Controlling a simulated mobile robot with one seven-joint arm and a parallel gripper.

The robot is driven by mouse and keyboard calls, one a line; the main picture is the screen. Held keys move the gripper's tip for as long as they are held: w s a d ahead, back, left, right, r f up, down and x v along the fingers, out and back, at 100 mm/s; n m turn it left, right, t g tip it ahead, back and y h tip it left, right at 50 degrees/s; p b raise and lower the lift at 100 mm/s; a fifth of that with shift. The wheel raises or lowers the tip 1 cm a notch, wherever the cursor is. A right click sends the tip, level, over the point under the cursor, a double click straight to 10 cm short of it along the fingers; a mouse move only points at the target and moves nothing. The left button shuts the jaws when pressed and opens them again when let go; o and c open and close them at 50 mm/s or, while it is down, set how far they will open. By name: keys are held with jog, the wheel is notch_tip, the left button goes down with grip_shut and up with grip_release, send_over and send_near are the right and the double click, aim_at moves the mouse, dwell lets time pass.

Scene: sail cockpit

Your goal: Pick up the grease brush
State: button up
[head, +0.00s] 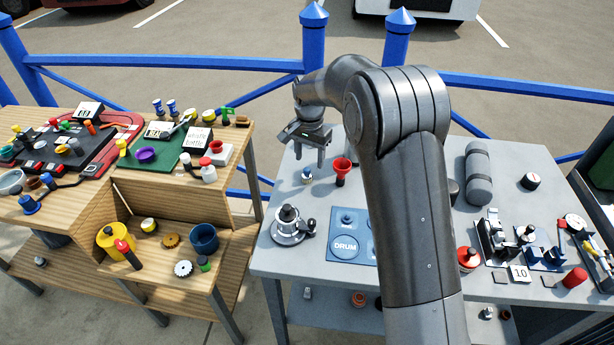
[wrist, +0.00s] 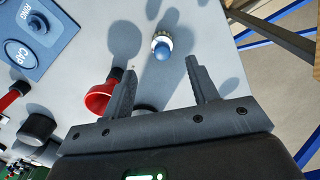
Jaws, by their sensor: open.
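My gripper (head: 309,160) is open and empty, pointing down over the left part of the grey table. Its two fingers also show in the wrist view (wrist: 160,67). A small round piece with a blue knob and a pale, ridged rim (head: 307,175) stands on the table just below the fingers. In the wrist view the blue-knobbed piece (wrist: 162,47) lies just beyond the fingertips, between their lines and apart from both. I cannot tell for sure which thing is the grease brush. A red-and-black handled tool (head: 128,254) leans by a yellow pot (head: 112,238) on the lower wooden shelf.
A red funnel-like piece (head: 343,168) stands close right of my gripper; it shows beside the left finger in the wrist view (wrist: 100,98). A round metal device (head: 289,226) and a blue DRUM mat (head: 346,247) are nearer. Blue rails (head: 170,62) run behind the table.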

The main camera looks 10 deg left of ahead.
aim_at(307, 169)
jog(key=shift+s+a+f, duration=0.15)
jog(key=shift+a+f, duration=0.05)
jog(key=shift+f, duration=1.2)
jog(key=shift+s+a+f, duration=0.1)
jog(key=shift+a+f, duration=0.05)
jog(key=shift+f, duration=1.2)
jog(key=shift+c, duration=0.3)
jog(key=c, duration=1)
jog(key=shift+r, duration=0.1)
